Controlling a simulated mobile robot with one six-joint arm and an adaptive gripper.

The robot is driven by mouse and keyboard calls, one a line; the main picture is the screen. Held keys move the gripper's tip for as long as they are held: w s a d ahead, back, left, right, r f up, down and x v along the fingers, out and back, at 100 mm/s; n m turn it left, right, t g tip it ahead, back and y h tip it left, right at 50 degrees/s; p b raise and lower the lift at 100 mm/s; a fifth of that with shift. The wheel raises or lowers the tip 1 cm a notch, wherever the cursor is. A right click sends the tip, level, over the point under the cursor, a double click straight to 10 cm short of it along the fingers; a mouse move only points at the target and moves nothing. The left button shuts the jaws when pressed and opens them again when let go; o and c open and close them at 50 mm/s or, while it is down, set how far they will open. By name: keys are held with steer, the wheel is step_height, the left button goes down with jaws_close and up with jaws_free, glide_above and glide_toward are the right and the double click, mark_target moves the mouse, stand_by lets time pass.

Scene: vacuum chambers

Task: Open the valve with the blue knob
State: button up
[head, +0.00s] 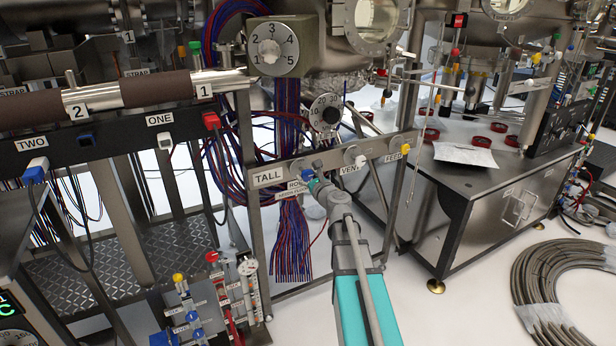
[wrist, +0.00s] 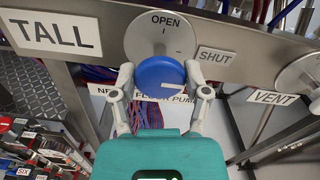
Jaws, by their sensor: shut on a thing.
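The blue knob (wrist: 160,76) sits on a round grey dial plate (wrist: 150,32) in the wrist view. The plate is marked OPEN at the top, and a SHUT label (wrist: 215,55) is fixed to its right. The white line on the knob points right, on the SHUT side rather than at OPEN. My gripper (wrist: 160,70) has one finger on each side of the knob and is shut on it.
A TALL label (wrist: 52,33) is left of the valve. The VENT valve (head: 352,154) and yellow-knobbed FEED valve (head: 402,150) are to its right on the same rail. Blue and red cables (head: 293,240) hang behind. A coiled hose (head: 565,285) lies on the floor.

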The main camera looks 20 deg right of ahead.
steer(key=shift+n, duration=0.3)
steer(key=n, duration=0.8)
steer(key=shift+n, duration=0.3)
steer(key=n, duration=0.4)
steer(key=shift+n, duration=0.3)
steer(key=n, duration=0.4)
steer(key=shift+a, duration=0.1)
steer(key=o, duration=1.1)
steer(key=shift+o, duration=0.2)
